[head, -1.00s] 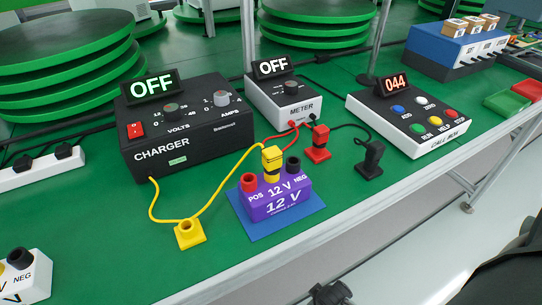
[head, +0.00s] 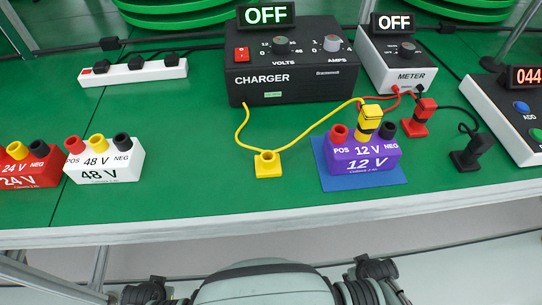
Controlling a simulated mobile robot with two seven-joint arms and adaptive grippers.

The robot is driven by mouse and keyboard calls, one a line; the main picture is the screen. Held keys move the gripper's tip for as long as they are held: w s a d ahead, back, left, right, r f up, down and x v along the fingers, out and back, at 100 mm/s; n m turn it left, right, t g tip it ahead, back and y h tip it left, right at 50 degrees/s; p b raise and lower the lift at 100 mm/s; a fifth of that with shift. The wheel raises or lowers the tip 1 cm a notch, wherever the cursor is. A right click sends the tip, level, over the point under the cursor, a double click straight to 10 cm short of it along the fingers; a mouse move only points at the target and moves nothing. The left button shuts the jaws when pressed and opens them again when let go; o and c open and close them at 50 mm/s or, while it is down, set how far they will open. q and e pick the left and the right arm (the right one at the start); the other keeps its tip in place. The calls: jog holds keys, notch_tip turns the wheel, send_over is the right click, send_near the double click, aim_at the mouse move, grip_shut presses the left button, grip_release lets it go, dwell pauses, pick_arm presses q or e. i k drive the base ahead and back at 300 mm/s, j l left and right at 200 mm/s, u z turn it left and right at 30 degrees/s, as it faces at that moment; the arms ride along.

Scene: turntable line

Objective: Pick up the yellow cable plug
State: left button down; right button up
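The yellow cable plug (head: 370,117), with a black band, stands upright at the middle socket of the purple 12 V block (head: 361,160), between its red and black posts. A yellow cable (head: 310,143) runs from the charger (head: 291,68) down past a yellow square holder (head: 267,164) and up to the plug. The block sits on a blue mat (head: 393,182). Dark parts that look like my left gripper (head: 146,292) and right gripper (head: 378,270) show at the bottom edge, below the table front and well away from the plug. Their fingers are not clear.
A red plug (head: 421,115) and a black plug (head: 472,152) stand right of the block. The meter (head: 402,66) is behind. White 48 V (head: 104,165) and red 24 V (head: 25,170) blocks stand left. Bare green table lies between the 48 V block and the yellow holder.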

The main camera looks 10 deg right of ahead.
aim_at(370, 117)
jog(key=k+l+u, duration=0.25)
jog(key=k+l, duration=0.15)
jog(key=k+l+u, duration=0.55)
jog(key=k+l, duration=0.2)
jog(key=k, duration=0.15)
jog(key=k+l+u, duration=0.25)
jog(key=k, duration=0.2)
